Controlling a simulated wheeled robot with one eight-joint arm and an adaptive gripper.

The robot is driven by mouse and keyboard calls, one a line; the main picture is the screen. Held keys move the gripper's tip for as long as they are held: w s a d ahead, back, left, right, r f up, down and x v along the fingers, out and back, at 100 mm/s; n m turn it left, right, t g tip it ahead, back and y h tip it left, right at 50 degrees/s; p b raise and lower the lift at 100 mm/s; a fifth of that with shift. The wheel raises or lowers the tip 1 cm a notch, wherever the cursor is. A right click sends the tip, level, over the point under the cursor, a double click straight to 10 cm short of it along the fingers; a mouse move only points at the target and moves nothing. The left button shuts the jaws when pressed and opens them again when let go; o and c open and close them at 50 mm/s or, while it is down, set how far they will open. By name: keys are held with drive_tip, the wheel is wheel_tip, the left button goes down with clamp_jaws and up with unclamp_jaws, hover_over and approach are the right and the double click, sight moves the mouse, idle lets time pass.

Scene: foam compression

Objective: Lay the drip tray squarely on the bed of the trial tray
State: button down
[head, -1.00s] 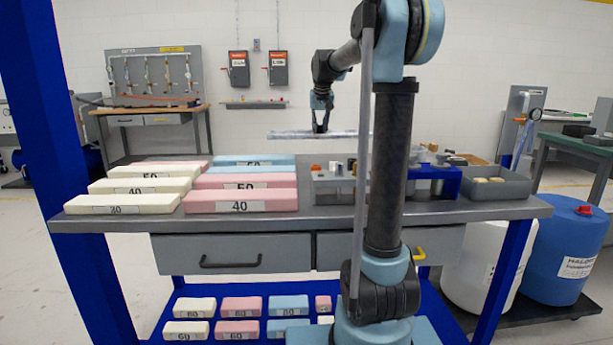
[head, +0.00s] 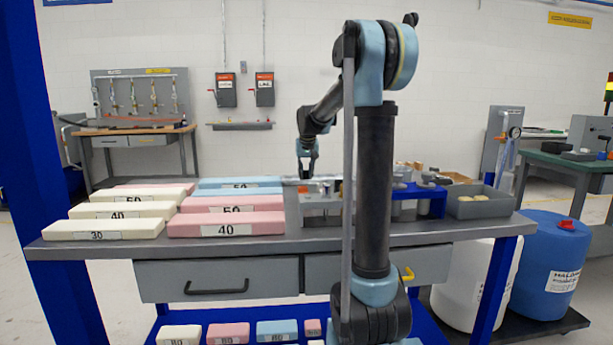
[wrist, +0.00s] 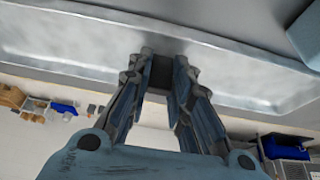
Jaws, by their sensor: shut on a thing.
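The drip tray is a long, shiny metal tray (wrist: 75,45) that spans the top of the wrist view. My gripper (wrist: 162,75) is shut on its near rim. In the head view, my gripper (head: 307,172) is above the middle of the bench, and the drip tray (head: 300,181) shows as a thin pale strip below it, close over the small fixtures. My arm column hides part of this area. I cannot make out the trial tray with certainty, or whether the drip tray touches anything.
Foam blocks (head: 226,224) with number labels cover the left of the bench (head: 290,245). A grey fixture block (head: 320,207) stands near the middle. A blue stand (head: 432,203) and a grey bin (head: 482,207) are at the right.

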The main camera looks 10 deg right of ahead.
drive_tip(key=c, duration=1.4)
unclamp_jaws()
drive_tip(key=shift+c, duration=0.2)
drive_tip(key=shift+r, duration=0.1)
